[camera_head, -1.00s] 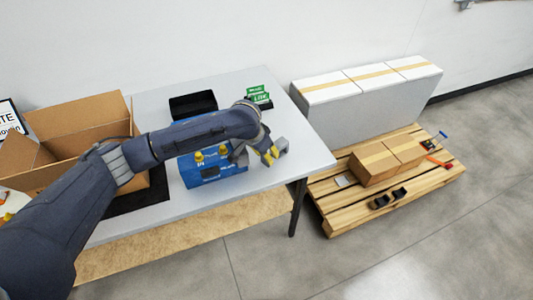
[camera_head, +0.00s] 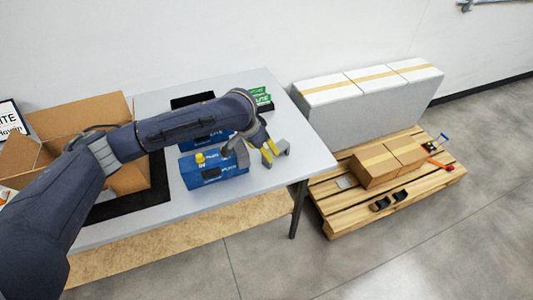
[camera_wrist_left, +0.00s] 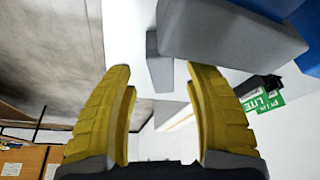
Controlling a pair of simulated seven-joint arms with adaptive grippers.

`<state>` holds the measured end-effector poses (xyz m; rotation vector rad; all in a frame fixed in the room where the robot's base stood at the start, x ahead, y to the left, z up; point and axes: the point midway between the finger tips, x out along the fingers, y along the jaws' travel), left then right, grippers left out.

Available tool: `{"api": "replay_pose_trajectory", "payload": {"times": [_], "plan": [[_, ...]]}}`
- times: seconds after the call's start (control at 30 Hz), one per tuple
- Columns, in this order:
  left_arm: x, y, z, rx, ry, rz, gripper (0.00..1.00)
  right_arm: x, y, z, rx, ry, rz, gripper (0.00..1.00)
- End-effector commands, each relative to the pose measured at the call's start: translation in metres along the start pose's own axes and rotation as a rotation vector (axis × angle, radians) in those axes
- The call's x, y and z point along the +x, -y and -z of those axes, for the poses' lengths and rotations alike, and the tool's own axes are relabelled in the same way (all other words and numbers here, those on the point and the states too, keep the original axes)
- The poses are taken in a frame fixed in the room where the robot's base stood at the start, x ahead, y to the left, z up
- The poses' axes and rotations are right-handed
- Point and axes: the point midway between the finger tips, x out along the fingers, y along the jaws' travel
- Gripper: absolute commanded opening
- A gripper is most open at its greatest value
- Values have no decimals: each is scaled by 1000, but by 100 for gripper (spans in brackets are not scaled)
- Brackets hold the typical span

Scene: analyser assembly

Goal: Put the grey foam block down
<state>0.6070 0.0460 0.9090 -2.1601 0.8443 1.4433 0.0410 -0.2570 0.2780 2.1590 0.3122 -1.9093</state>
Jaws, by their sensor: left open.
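The grey foam block (camera_head: 277,158), a bracket-like shape, rests on the white table near its right edge. My left gripper (camera_head: 268,150) is open, with yellow fingers, just left of and above the block and partly covering it. In the left wrist view, the open fingers (camera_wrist_left: 160,100) are empty between them. The grey block (camera_wrist_left: 215,35) shows there beyond the fingertips, at the top of the picture. My right gripper is in neither view.
A blue box (camera_head: 215,172) with a yellow knob stands left of the block. Green packets (camera_head: 259,97) lie behind, on a black tray. An open cardboard box (camera_head: 85,125) is at left. A pallet (camera_head: 330,215) with cartons stands right of the table.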

Motion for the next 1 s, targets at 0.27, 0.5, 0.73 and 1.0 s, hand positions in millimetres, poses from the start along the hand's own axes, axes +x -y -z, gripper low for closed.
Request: {"api": "replay_pose_trajectory", "payload": {"times": [0.27, 0.5, 0.73, 1.0], "plan": [[-44, 0, 0, 1, 0, 1, 54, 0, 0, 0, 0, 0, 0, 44], [-63, 0, 0, 1, 0, 1, 54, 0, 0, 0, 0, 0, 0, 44], [-67, 0, 0, 0, 1, -1, 54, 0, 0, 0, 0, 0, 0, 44], [-66, 0, 0, 0, 1, 0, 54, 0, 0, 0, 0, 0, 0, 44]]}}
